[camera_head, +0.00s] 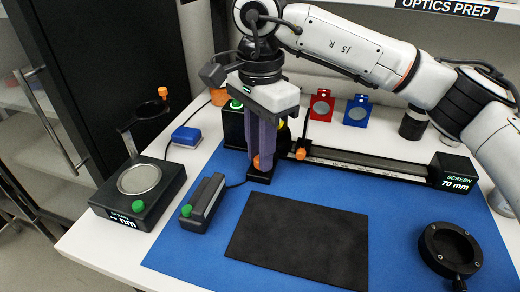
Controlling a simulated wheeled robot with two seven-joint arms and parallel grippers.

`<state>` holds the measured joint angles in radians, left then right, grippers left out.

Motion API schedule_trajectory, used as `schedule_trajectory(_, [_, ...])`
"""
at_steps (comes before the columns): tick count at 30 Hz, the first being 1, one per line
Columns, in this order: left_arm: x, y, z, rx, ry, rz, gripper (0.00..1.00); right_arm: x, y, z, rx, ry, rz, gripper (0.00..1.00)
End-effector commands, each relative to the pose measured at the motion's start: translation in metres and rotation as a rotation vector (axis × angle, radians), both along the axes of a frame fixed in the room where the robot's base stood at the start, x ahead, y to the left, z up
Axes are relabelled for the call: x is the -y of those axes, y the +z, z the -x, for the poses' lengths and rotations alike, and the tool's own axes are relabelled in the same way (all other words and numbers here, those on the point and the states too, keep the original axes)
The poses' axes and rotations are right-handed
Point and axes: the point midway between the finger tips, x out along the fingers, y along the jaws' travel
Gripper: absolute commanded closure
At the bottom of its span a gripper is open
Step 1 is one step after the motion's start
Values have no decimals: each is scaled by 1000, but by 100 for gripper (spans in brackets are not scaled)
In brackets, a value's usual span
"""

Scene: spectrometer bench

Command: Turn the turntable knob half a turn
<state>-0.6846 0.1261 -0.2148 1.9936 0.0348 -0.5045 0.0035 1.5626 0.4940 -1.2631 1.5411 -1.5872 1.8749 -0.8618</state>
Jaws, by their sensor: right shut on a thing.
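My right gripper (262,160) reaches in from the right and points straight down at the left end of the black rail. Its purple fingers are shut on an orange knob (257,162), which shows only partly at the fingertips. I cannot tell from the picture whether this is the turntable knob. The fingers hide most of the small black mount (259,177) there, and no turntable plate can be made out. My left gripper is not in view.
The black rail (365,165) runs right to a screen block (454,172). Another orange knob (301,153) sits close right of my gripper. A black mat (300,245), a dark box with a green button (203,203) and a ring holder (450,249) lie in front.

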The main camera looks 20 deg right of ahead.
Motion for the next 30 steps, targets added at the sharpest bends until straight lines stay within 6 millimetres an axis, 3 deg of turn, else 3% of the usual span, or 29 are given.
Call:
schedule_trajectory(18, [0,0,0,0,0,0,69,0,3,0,7,578,-3,100])
schedule_trajectory(30, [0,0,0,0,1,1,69,1,3,0,8,837,-3,100])
